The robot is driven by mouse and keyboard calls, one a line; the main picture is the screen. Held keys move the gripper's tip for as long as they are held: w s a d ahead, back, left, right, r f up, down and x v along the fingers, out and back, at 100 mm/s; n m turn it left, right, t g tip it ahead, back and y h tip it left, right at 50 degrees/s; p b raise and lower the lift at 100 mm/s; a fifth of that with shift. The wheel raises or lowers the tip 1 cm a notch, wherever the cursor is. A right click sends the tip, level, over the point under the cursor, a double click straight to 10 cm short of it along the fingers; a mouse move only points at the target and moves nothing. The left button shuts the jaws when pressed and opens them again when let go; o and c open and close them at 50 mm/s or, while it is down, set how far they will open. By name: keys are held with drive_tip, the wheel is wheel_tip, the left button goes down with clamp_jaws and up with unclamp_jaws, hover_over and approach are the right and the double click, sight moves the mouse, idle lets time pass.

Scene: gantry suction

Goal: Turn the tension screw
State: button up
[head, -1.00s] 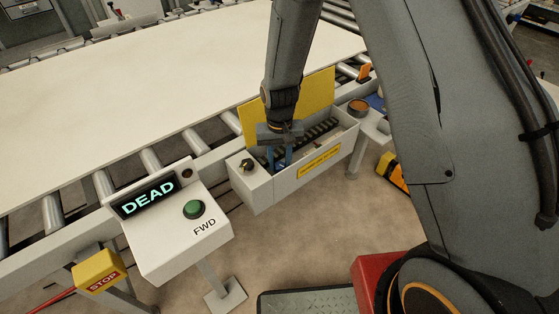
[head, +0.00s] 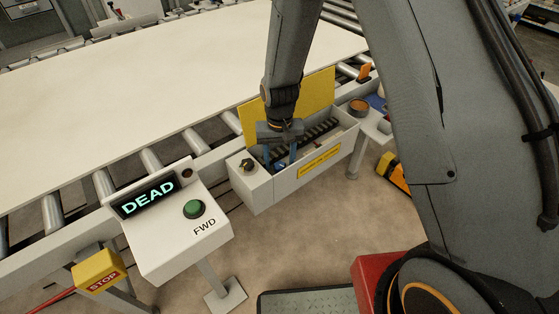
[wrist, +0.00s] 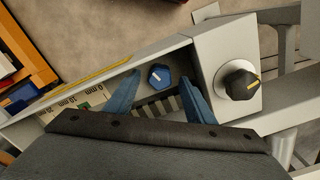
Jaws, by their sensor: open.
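The tension screw appears to be the blue knob (wrist: 159,76) with a pale pointer mark, inside the open white box (head: 262,196) in the wrist view. My gripper (wrist: 158,92) is open, with its two blue fingers on either side of the knob and apart from it in that view. In the head view my gripper (head: 281,160) points down into the box, and it hides the knob's surroundings. A black ribbed belt or rack (head: 320,128) runs along inside the box. A scale marked in mm (wrist: 88,100) lies beside the left finger.
A black knob (wrist: 239,82) with a yellow mark sits on the box's end block. The raised yellow lid (head: 318,88) stands behind my gripper. A control stand (head: 180,243) with a green button and a "DEAD" display is at the left. A roller conveyor carries a large white board (head: 120,90).

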sight(280, 165)
wheel_tip(280, 165, up, 7)
drive_tip(key=shift+r+b, duration=0.2)
drive_tip(key=shift+b, duration=0.5)
drive_tip(key=s+d+r+t, duration=0.1)
drive_tip(key=s+d+r, duration=0.9)
drive_tip(key=s+d, duration=0.5)
drive_tip(key=shift+s+r+m, duration=0.15)
drive_tip(key=shift+s+m, duration=0.05)
drive_tip(key=shift+m, duration=0.1)
idle(0.7)
